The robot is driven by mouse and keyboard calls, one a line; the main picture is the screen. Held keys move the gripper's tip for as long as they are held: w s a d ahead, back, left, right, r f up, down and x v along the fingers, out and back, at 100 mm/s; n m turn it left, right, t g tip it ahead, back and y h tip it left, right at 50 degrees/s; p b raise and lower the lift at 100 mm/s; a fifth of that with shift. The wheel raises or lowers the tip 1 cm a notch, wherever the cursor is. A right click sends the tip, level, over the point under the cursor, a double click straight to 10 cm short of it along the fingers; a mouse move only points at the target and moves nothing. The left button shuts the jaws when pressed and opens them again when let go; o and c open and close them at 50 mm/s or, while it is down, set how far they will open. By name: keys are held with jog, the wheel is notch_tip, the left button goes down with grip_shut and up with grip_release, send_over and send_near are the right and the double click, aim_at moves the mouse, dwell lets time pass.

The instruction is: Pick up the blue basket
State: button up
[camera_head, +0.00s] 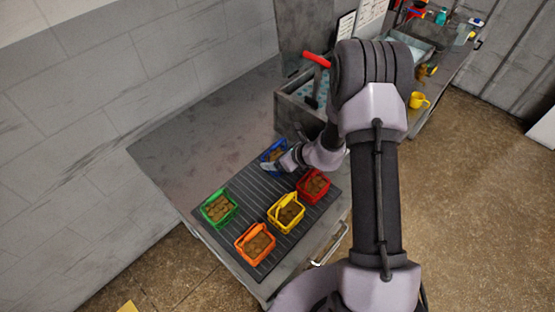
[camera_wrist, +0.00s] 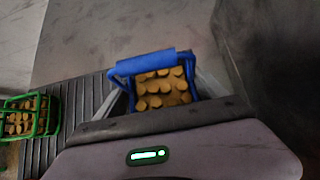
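The blue basket (camera_head: 268,153) stands at the far end of the dark ribbed mat, partly hidden by my gripper (camera_head: 281,164). In the wrist view the blue basket (camera_wrist: 146,65) is straight ahead, filled with several brown round pieces. Its thick blue handle bar lies across the side away from my gripper. In that view, grey fingers of my gripper (camera_wrist: 162,85) show to the left and right of the basket, spread apart. I cannot tell whether they touch its sides.
Green (camera_head: 220,208), orange (camera_head: 256,244), yellow (camera_head: 286,212) and red (camera_head: 313,186) baskets stand on the ribbed mat (camera_head: 245,208). A grey bin with a red-handled tool (camera_head: 316,60) is just behind. The table's left rear is clear, beside the wall.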

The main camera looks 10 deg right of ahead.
jog(key=shift+r, duration=0.1)
jog(key=c, duration=1.3)
